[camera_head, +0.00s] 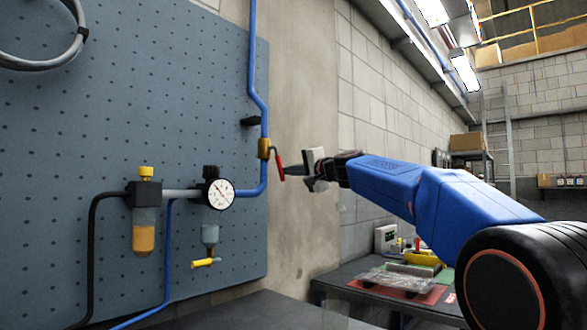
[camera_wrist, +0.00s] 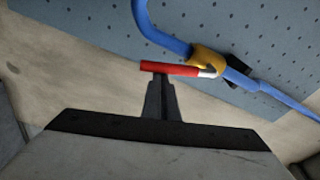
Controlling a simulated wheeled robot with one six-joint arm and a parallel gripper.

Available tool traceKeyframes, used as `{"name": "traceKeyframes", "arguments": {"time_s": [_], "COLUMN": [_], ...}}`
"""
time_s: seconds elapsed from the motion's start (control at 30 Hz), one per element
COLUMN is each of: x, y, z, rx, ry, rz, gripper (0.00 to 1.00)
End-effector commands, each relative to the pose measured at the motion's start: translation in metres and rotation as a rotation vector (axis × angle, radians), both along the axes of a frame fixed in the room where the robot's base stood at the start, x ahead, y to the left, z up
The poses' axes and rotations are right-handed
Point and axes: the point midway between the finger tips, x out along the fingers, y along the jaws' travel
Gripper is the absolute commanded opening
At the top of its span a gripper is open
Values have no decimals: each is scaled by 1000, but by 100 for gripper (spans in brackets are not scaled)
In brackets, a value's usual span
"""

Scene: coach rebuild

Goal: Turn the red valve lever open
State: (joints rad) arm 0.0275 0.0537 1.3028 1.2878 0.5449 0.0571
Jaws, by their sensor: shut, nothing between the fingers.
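The red valve lever (camera_head: 279,164) hangs down from a brass valve body (camera_head: 264,148) on the blue pipe in the head view. In the wrist view the red lever (camera_wrist: 170,68) lies across the picture, joined at its right end to the brass valve (camera_wrist: 206,60). My gripper (camera_head: 287,170) is shut and empty. Its fingertips are at the lever's right side, near its lower end. In the wrist view the closed fingertips (camera_wrist: 160,76) are right at the lever's edge; they look touching, but a small gap cannot be ruled out.
A blue-grey pegboard (camera_head: 200,80) holds the blue pipe (camera_head: 252,60), a pressure gauge (camera_head: 219,193) and a filter bowl with amber liquid (camera_head: 144,230). A small yellow-handled drain (camera_head: 205,262) is below the gauge. A cluttered workbench (camera_head: 345,280) stands at lower right.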

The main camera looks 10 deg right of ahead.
Motion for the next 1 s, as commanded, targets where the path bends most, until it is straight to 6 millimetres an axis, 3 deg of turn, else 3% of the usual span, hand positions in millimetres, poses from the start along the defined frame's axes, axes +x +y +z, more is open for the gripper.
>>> {"name": "traceKeyframes", "arguments": {"time_s": [0.5, 1.0], "x": [-13, -15], "y": [18, 22], "z": [-9, -10], "rx": [49, 48], "ry": [36, 35], "rz": [2, 1], "gripper": [0, 0]}}
